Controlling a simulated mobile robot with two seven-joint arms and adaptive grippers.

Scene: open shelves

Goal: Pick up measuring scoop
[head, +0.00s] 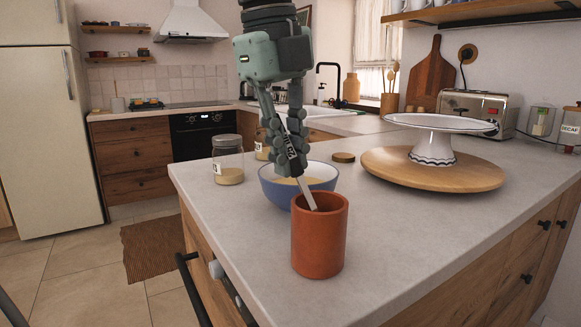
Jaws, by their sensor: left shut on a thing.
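The cup stands upright near the counter's front left edge. My right gripper is not in view.
A blue bowl (278,188) with pale contents stands just behind the cup. A glass jar (228,160) is to its left. A white cake stand (433,148) stands on a round wooden board (388,172) at right. The counter (430,235) right of the cup is clear.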

